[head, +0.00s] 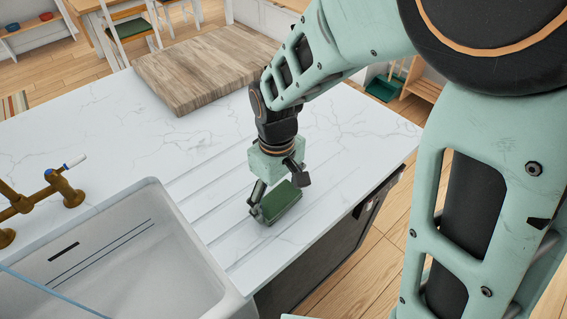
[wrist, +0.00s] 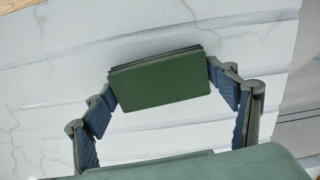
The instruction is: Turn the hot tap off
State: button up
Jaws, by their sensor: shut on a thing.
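The brass tap (head: 50,195) stands behind the sink at the left of the head view. I cannot tell whether this is the hot one or whether water runs. My gripper (head: 277,203) is over the grooved drainer, well to the right of the tap. It is shut on a dark green block (head: 282,201), held between both fingertips. In the wrist view the block (wrist: 160,82) spans the gap between the fingers. I cannot tell whether it touches the counter.
The white sink (head: 185,245) lies between my gripper and the left edge. A wooden board (head: 205,65) lies on the marble counter (head: 75,125) at the back. The counter between board and tap is clear. A dark appliance front (head: 320,245) drops below the counter's edge.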

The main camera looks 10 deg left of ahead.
jog(key=shift+f, duration=0.3)
jog(key=o, duration=1)
jog(key=shift+r, duration=0.1)
